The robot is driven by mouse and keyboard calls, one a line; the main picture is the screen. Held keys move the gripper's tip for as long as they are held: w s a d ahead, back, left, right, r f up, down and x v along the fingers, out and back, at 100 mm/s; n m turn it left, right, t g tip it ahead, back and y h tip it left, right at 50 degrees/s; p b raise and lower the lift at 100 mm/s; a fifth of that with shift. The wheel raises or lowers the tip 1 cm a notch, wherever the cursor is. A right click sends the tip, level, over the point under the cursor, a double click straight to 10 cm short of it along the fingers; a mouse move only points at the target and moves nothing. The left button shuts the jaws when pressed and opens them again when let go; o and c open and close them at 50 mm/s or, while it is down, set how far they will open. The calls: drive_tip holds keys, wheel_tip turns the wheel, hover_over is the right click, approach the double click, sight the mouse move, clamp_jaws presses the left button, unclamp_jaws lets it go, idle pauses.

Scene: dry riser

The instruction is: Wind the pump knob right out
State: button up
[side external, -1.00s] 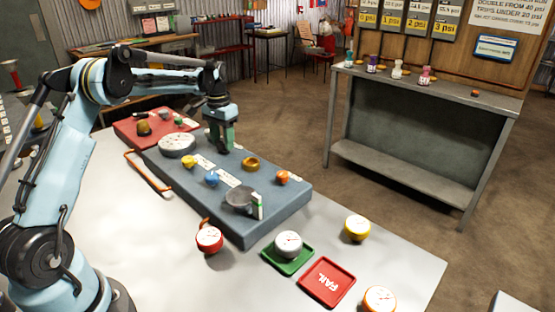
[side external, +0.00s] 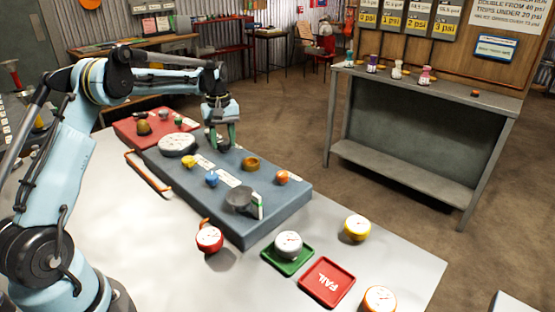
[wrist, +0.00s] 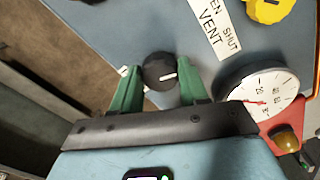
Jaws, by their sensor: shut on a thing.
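The pump knob (wrist: 158,74) is a round black knob with a white pointer line, seen close in the wrist view. The two green fingers of my gripper (wrist: 161,80) stand on either side of it and are shut on it. In the side view my gripper (side external: 222,145) points down at the far part of the blue-grey bench panel (side external: 285,205), and the knob is mostly hidden between the fingers. The pointer line points to the right in the wrist view. A white label beside the knob is mostly covered by a finger.
A large white dial gauge (wrist: 262,97) is close beside my right finger in the wrist view. A yellow vent knob (wrist: 270,8) is at the top. Blue (side external: 212,179) and orange (side external: 282,177) knobs are nearer. Loose gauges and green (side external: 270,256) and red (side external: 313,292) trays lie in front.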

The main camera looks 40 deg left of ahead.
sight(224, 141)
drive_tip(key=shift+n, duration=1.7)
drive_tip(key=o, duration=1.1)
drive_tip(key=shift+c, duration=0.2)
drive_tip(key=shift+r, duration=0.1)
wheel_tip(224, 141, up, 12)
